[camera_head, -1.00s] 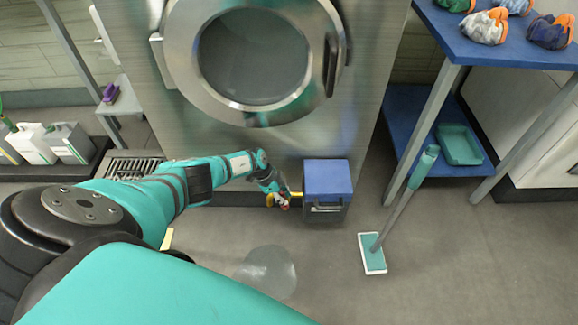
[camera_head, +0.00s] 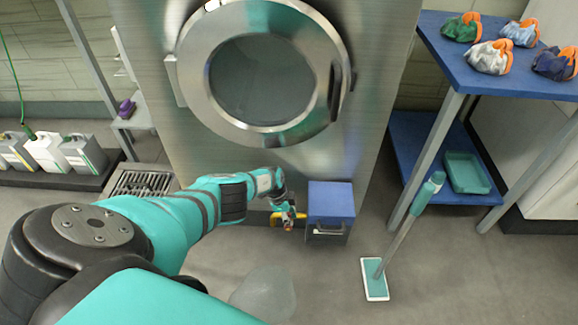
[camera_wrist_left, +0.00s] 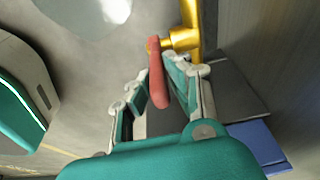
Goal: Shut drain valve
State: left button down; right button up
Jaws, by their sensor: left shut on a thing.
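The drain valve is low at the foot of the steel washing machine (camera_head: 375,60), left of a blue-topped box. In the left wrist view its red lever (camera_wrist_left: 158,88) hangs from a brass pipe (camera_wrist_left: 190,22). My left gripper (camera_head: 285,212) is at the valve in the head view, where it hides most of it; a bit of yellow shows beside it. In the wrist view the fingers of my left gripper (camera_wrist_left: 155,76) are on either side of the red lever, shut on it. My right gripper is not in view.
The blue-topped box (camera_head: 331,199) stands just right of the valve. A floor drain grate (camera_head: 142,182) and jugs (camera_head: 48,153) are left. A pale puddle (camera_head: 265,293) lies in front.

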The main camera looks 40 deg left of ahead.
pick_arm(q)
jog(key=c, duration=1.3)
grip_release()
jog(key=shift+r, duration=0.1)
jog(key=shift+w+a+r, duration=0.15)
jog(key=shift+a+r, duration=0.2)
jog(key=shift+r, duration=0.4)
jog(key=v, duration=1)
jog(key=shift+s+d+r, duration=0.1)
jog(key=shift+s+d, duration=0.05)
jog(key=shift+s, duration=0.15)
